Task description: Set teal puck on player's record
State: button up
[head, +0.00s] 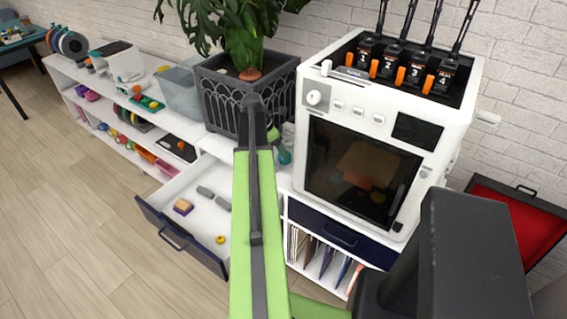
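My green arm rises through the middle of the head view. My gripper, at its far end near the planter, is mostly hidden behind the arm, so I cannot see whether it is open or shut. A small teal thing (284,155) shows just right of the arm, between the planter and the white printer. It is partly hidden; I cannot tell whether it is the puck, or whether it is held or resting on the shelf top. I cannot clearly make out a player or its record.
An open drawer (188,222) holds a few small items left of my arm. A dark planter (222,102) and a white printer (388,112) stand on the white shelf unit. A black slab (179,149) with an orange spot lies lower left. Floor on the left is clear.

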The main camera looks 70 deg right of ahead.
jog(key=b+x, duration=0.4)
jog(key=x, duration=0.1)
jog(key=shift+w+a+f, duration=0.1)
jog(key=shift+f, duration=0.1)
jog(key=shift+r, duration=0.2)
grip_shut()
notch_tip(320, 180, up, 8)
jog(key=p, duration=0.7)
jog(key=shift+f, duration=0.2)
jog(key=w+a, duration=1.2)
jog(key=a, duration=0.1)
jog(key=shift+a+f, duration=0.25)
jog(key=shift+f, duration=0.05)
